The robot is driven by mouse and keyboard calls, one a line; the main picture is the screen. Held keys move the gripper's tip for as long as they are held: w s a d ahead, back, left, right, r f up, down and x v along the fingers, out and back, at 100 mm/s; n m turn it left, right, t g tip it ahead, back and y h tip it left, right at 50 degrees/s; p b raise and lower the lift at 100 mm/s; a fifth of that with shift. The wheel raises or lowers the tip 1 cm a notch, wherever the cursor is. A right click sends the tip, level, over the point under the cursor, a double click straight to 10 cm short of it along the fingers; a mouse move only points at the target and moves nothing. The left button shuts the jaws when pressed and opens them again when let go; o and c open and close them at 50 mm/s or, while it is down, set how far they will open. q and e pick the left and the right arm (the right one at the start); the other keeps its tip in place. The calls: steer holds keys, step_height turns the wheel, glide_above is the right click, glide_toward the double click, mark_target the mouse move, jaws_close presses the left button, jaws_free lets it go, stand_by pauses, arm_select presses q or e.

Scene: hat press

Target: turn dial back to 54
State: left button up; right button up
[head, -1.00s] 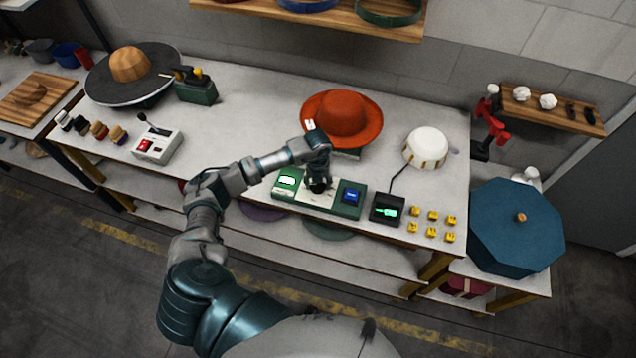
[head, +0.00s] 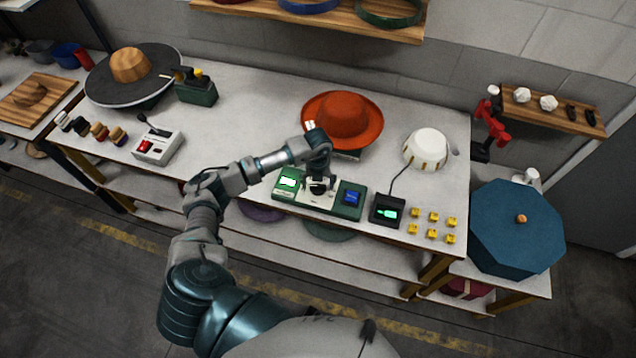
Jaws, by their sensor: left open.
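The dial (head: 318,188) sits in the middle of a green and white control panel on the front of the bench, partly hidden by my left gripper. The panel (head: 346,211) has a lit green-white display (head: 288,182) on its left and a blue screen (head: 352,197) on its right. The number at the dial is too small to read. My left gripper (head: 318,180) points down at the dial from above, open; whether its fingers touch the dial cannot be told. My right gripper is not in view.
An orange hat (head: 343,118) stands right behind the panel. A small box with a green display (head: 387,211), yellow blocks (head: 432,226) and a white dome (head: 427,149) are to the right. A switch box (head: 158,147) is to the left. Bare bench top lies between it and my arm.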

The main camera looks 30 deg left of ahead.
mark_target(318, 184)
arm_select(q)
step_height(318, 184, up, 11)
steer(key=shift+r, duration=0.15)
steer(key=shift+w, duration=0.1)
stand_by(0.4)
